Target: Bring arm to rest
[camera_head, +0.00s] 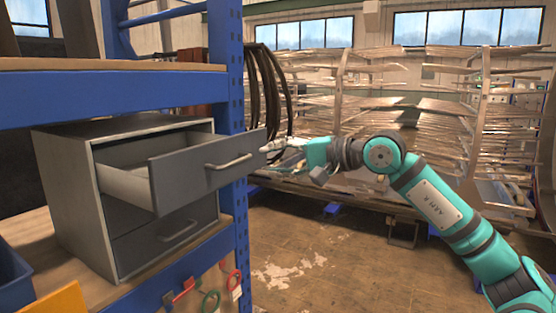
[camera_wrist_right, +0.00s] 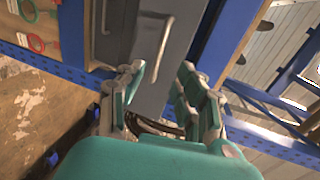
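My right arm (camera_head: 435,200) reaches in from the right in the head view. Its gripper (camera_head: 272,148) is at the right end of the pulled-out top drawer (camera_head: 205,168) of a grey cabinet (camera_head: 62,195). In the right wrist view the gripper (camera_wrist_right: 161,72) has its fingers spread apart with nothing between them. The drawer handle (camera_wrist_right: 152,45) shows beyond the fingertips, apart from them. The same handle (camera_head: 228,162) is left of the gripper in the head view. My left gripper is not in view.
The lower drawer (camera_head: 165,237) is shut. A blue shelf post (camera_head: 240,215) stands right behind the open drawer. Red and green ring-handled tools (camera_head: 210,299) hang at the shelf's front edge. Large racks (camera_head: 420,120) stand behind; the floor (camera_head: 330,265) between is mostly clear.

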